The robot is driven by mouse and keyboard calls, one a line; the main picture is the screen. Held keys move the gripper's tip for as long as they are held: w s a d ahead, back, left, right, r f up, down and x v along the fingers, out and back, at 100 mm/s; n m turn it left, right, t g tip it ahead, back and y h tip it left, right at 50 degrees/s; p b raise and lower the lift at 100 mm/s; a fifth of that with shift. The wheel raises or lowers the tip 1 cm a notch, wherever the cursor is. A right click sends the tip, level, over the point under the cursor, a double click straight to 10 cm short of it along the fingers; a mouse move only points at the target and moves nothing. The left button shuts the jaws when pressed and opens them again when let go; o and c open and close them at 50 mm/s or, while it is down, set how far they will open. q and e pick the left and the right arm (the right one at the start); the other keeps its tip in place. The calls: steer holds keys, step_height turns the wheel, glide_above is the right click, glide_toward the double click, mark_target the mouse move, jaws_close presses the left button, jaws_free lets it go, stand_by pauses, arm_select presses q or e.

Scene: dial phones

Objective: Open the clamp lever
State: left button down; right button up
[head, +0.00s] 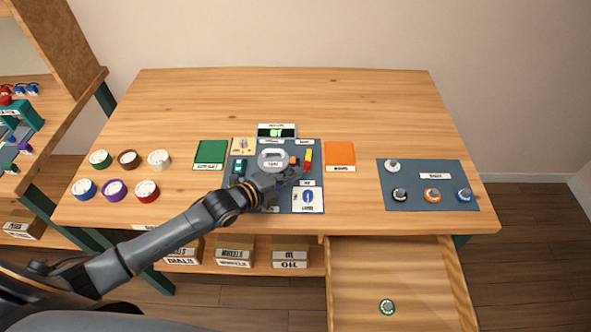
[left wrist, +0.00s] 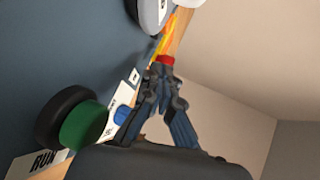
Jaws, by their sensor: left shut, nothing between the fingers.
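A dark blue panel (head: 311,208) lies near the front middle of the table and carries several small controls. A red and yellow lever-like part (head: 308,160) stands at its right side; I take it for the clamp lever, but its label is too small to read. My left gripper (head: 292,174) is over the panel, just left of and nearer than this part. In the left wrist view the fingers (left wrist: 162,75) are shut and empty, with a red piece (left wrist: 165,59) and yellow-orange strip just beyond the tips. I cannot tell whether they touch. My right gripper is not in view.
A green knob on a black base (left wrist: 80,125) is close beside the gripper. Green (head: 210,153) and orange (head: 340,155) mats flank the panel. Several round dials lie left. Another panel (head: 430,201) with knobs lies right. A drawer (head: 350,275) stands open below. The table's back is clear.

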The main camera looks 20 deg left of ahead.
arm_select(q)
steer(key=shift+w+d, duration=0.3)
steer(key=shift+w, duration=0.15)
